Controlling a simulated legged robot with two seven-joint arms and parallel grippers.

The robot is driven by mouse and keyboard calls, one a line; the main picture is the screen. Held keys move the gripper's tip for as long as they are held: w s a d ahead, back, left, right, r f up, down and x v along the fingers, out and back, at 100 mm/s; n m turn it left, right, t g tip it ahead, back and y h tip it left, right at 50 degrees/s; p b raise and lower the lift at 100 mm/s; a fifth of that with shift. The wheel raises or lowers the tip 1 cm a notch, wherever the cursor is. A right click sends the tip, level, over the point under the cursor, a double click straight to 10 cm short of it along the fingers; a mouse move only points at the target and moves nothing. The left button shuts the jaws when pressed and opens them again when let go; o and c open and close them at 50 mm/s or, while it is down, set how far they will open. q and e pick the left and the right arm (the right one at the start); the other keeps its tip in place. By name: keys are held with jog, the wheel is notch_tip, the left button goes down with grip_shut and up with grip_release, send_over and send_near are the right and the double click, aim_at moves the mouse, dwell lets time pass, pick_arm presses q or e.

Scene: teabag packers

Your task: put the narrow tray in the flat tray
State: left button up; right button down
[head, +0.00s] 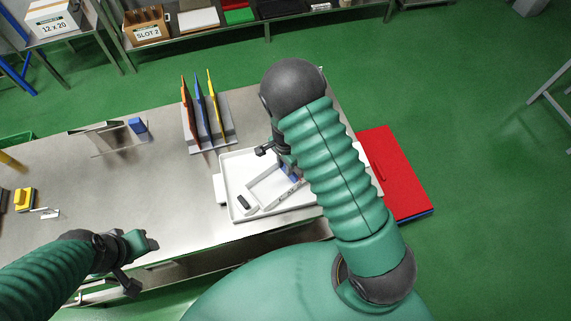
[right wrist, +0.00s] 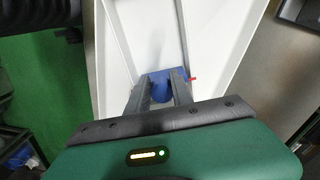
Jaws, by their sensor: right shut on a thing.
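The flat tray (head: 232,172) is a wide white tray on the steel table, right of the middle in the head view. The narrow tray (head: 264,190) is a light, long tray over the flat tray's inside; I cannot tell whether it touches the floor of it. My right gripper (head: 277,152), partly hidden by my arm, is shut on the narrow tray's blue end piece. In the right wrist view the blue piece (right wrist: 158,88) sits between both fingers, with the white flat tray (right wrist: 228,45) beyond. My left gripper (head: 142,264) is open and empty near the table's front edge.
A rack with orange, blue and yellow dividers (head: 207,115) stands just behind the flat tray. A small dark object (head: 244,202) lies in the flat tray's front left. A red panel (head: 395,172) is beyond the table's right end.

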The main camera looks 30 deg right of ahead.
jog(key=shift+s+a, duration=0.1)
jog(key=c, duration=1.4)
grip_release()
jog(key=shift+o, duration=1.2)
jog(key=shift+f, duration=0.1)
jog(key=shift+o, duration=0.2)
jog(key=shift+d, duration=0.35)
